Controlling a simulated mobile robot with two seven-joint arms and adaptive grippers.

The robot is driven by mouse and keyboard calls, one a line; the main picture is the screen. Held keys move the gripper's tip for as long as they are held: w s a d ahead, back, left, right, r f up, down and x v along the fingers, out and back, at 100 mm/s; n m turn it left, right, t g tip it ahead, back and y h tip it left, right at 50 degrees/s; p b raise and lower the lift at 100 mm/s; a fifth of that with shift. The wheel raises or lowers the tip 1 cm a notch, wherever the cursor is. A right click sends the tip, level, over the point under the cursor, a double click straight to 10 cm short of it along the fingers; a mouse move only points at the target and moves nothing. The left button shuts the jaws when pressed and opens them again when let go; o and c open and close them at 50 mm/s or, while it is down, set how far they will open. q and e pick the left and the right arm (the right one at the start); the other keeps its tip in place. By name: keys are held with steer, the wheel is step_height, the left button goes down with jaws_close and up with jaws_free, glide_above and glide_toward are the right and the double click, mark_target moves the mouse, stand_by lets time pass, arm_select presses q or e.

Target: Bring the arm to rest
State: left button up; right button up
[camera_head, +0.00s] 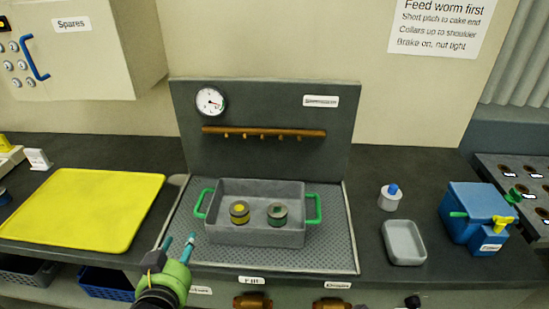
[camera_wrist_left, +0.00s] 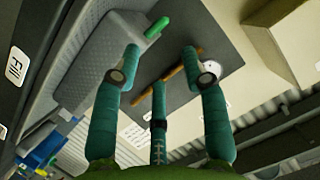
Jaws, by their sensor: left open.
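My left gripper (camera_head: 178,246) comes in from the bottom left in the head view. It is green with teal fingers and is at the front left of the grey tray. In the left wrist view its teal fingers (camera_wrist_left: 165,80) are spread apart with nothing between them. My right gripper is not in view.
A grey tray (camera_head: 270,236) with green handles holds two round parts on the perforated mat (camera_head: 335,262). A yellow mat (camera_head: 85,215) lies left. A small grey dish (camera_head: 404,243), a white bottle (camera_head: 389,200) and a blue box (camera_head: 475,217) stand right. A backboard (camera_head: 270,160) rises behind.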

arm_select(q)
steer(key=s+f+n+g+h, duration=0.1)
steer(key=s+f+g, duration=1)
steer(key=s+f, duration=0.7)
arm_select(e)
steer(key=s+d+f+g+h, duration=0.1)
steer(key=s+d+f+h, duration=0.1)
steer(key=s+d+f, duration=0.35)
arm_select(q)
step_height(320, 180, down, 20)
steer(key=s, duration=0.2)
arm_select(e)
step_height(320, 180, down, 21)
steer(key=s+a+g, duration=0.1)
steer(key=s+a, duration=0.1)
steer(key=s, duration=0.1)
arm_select(q)
steer(key=s+a+f+g, duration=0.2)
steer(key=s+a+f, duration=0.1)
steer(key=s+f, duration=1.2)
steer(key=shift+s+a+f, duration=0.15)
steer(key=shift+s+f, duration=0.15)
steer(key=shift+s, duration=0.45)
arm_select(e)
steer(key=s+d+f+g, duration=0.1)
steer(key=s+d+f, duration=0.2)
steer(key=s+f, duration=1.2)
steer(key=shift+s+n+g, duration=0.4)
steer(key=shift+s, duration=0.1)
